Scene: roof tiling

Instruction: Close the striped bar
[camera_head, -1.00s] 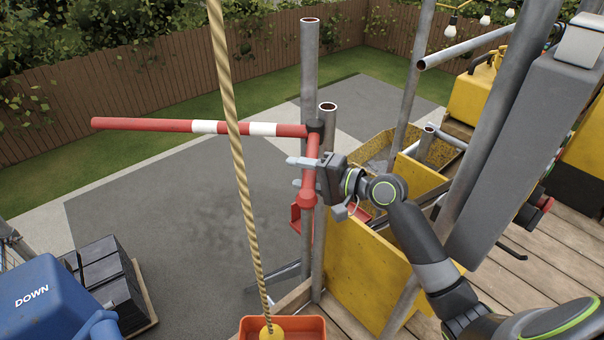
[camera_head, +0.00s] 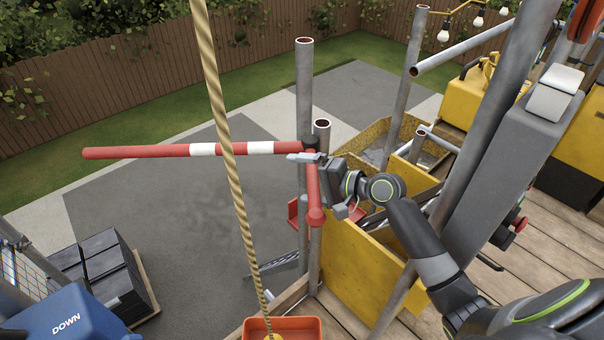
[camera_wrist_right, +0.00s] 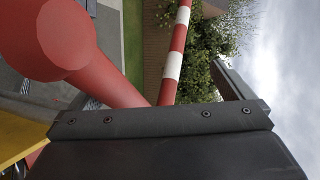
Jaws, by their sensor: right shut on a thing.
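The striped bar (camera_head: 190,150) is red with white bands and stretches left from a dark joint on a metal post, roughly level and across the opening. A short plain red arm (camera_head: 315,200) runs from the joint towards me and ends in a blunt round end. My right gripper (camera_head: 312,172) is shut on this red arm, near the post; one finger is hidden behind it. In the right wrist view the red arm (camera_wrist_right: 115,75) is large and close, and the striped bar (camera_wrist_right: 173,65) runs away beyond it. My left gripper is not in view.
A rope (camera_head: 235,180) hangs in front of the bar, above an orange tub (camera_head: 305,328). Metal poles (camera_head: 304,80) and a yellow panel (camera_head: 350,265) stand by the gripper. A blue box marked DOWN (camera_head: 75,318) and stacked dark tiles (camera_head: 108,270) lie left.

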